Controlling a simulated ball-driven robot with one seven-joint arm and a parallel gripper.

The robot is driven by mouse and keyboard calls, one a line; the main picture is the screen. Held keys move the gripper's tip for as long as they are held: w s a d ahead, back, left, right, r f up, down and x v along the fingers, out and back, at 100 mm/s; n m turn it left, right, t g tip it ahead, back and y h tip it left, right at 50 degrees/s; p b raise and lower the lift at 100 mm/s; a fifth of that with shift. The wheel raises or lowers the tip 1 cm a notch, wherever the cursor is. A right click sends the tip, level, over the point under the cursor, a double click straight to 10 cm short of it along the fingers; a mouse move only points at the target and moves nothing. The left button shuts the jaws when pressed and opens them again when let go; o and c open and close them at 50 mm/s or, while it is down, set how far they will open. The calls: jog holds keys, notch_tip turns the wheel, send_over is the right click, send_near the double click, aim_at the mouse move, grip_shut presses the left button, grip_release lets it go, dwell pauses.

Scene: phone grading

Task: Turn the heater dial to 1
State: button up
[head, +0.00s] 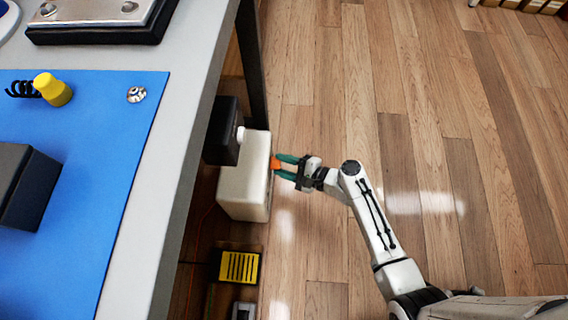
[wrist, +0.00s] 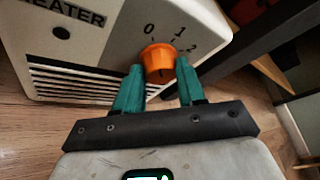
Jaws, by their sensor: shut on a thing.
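The heater (head: 243,190) is a cream-white box on the floor beside the workbench. Its front shows the printed word "HEATER", a black round spot and dark vent slats in the wrist view (wrist: 100,50). The orange dial (wrist: 158,56) sits at the heater's upper right, with the marks 0, 1 and 2 around it. Which mark the dial points to I cannot tell. My gripper (wrist: 159,66) has its two green fingers either side of the dial and is shut on it. In the head view the dial (head: 275,163) shows between the fingertips.
The workbench (head: 187,130) with a blue mat (head: 120,170) stands to the left; its dark leg (head: 252,65) is behind the heater. A black box (head: 222,130) is at the bench side above the heater. A yellow slotted object (head: 240,267) lies nearby.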

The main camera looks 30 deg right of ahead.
jog(key=shift+c, duration=1.1)
jog(key=shift+r+p, duration=0.2)
jog(key=shift+p, duration=0.4)
jog(key=shift+w+d+r+m+g+y+p, duration=0.15)
jog(key=shift+m+g+y+p, duration=0.3)
jog(key=shift+m+g+p, duration=1.25)
jog(key=shift+w+d+f+m+g+y+p, duration=0.1)
jog(key=shift+m+g+y+p, duration=0.35)
jog(key=shift+m+p, duration=1.35)
jog(key=shift+n+p, duration=0.5)
jog(key=shift+p, duration=0.25)
jog(key=o, duration=1)
